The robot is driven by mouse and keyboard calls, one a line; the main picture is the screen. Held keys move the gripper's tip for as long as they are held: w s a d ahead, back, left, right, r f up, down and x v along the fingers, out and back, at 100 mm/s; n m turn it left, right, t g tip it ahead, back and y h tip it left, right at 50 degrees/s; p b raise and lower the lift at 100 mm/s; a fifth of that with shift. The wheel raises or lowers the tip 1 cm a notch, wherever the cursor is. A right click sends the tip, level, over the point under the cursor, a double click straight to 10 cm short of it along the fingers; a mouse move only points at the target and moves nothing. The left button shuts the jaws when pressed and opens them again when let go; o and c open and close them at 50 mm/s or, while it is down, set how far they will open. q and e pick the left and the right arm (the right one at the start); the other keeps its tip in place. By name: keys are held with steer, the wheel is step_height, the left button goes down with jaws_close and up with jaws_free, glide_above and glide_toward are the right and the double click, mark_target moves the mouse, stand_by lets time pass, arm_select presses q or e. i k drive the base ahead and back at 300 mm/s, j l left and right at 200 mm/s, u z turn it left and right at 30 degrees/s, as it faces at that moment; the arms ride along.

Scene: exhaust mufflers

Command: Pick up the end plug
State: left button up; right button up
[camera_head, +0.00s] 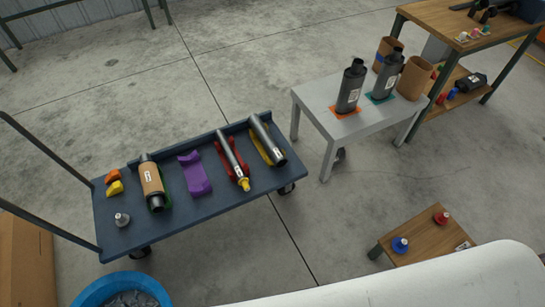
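Several plug-like pieces are in view, and I cannot tell which one is the end plug. A grey plug (121,219) stands on the front left of the blue cart (215,205). A yellow plug (244,184) sits at the near end of a slim silver muffler (229,152) on the cart. A blue plug (400,244) and a red plug (441,217) stand apart on a low wooden table (420,241). Neither of my grippers is in view.
The cart also holds a tan-wrapped muffler (151,180), an empty purple cradle (194,174) and another silver muffler (266,139). A grey table (320,97) bears two black mufflers. A blue tub (85,297) stands front left. Concrete floor between them is clear.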

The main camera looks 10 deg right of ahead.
mark_target(400, 244)
steer(key=k+l+z, duration=0.1)
steer(key=l, duration=0.25)
steer(key=k+l+z, duration=0.1)
steer(key=k+l, duration=0.25)
steer(key=l, duration=0.3)
steer(key=k+l+z, duration=0.15)
steer(key=l, duration=0.2)
steer(key=k+l+z, duration=0.1)
steer(key=l, duration=0.3)
